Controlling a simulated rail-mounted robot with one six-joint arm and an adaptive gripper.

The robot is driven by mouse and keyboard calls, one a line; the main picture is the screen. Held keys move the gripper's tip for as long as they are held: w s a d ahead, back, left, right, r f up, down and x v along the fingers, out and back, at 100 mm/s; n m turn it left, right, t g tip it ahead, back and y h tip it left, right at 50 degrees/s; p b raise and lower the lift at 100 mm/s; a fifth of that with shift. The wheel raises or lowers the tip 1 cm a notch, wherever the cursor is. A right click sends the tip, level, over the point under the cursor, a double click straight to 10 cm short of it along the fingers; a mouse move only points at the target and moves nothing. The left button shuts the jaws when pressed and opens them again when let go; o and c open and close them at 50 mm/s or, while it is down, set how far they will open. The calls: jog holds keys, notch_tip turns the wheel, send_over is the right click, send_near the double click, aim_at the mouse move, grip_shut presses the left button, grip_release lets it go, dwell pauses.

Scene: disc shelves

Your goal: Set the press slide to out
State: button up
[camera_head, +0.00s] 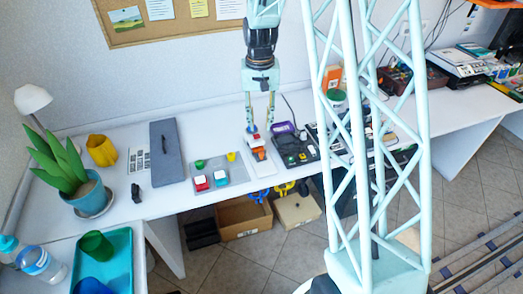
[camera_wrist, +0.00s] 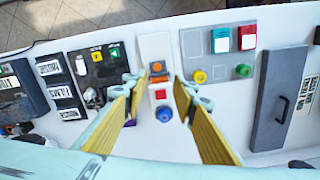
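A small white device (camera_head: 258,155) stands on the desk near its front edge, and I take it to be the press. In the wrist view this device (camera_wrist: 155,47) carries an orange block (camera_wrist: 158,67), a red part (camera_wrist: 160,94) on a white piece, and a blue knob (camera_wrist: 164,114) in line. I cannot tell for sure which part is the slide or how it is set. My gripper (camera_head: 260,123) points down over the device. In the wrist view its yellow fingers (camera_wrist: 158,84) are apart, one on each side of the device, with nothing held between them.
Beside the device stand a grey plate (camera_wrist: 212,71) with red and teal switches and knobs, and a black panel (camera_wrist: 101,72) with buttons. A dark grey flat case (camera_head: 167,152) lies farther left. A plant pot (camera_head: 91,199) stands at the left end. White desk shows between these.

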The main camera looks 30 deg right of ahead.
aim_at(262, 153)
jog(key=shift+w+d+f, duration=0.2)
jog(key=shift+d+f, duration=0.05)
jog(key=shift+f, duration=0.3)
jog(key=shift+w+d+f, duration=0.15)
jog(key=shift+d+f, duration=0.1)
jog(key=shift+f, duration=0.3)
jog(key=shift+f, duration=0.2)
jog(key=shift+f+b, duration=1.05)
jog(key=shift+f, duration=5.65)
jog(key=shift+c, duration=0.4)
grip_shut()
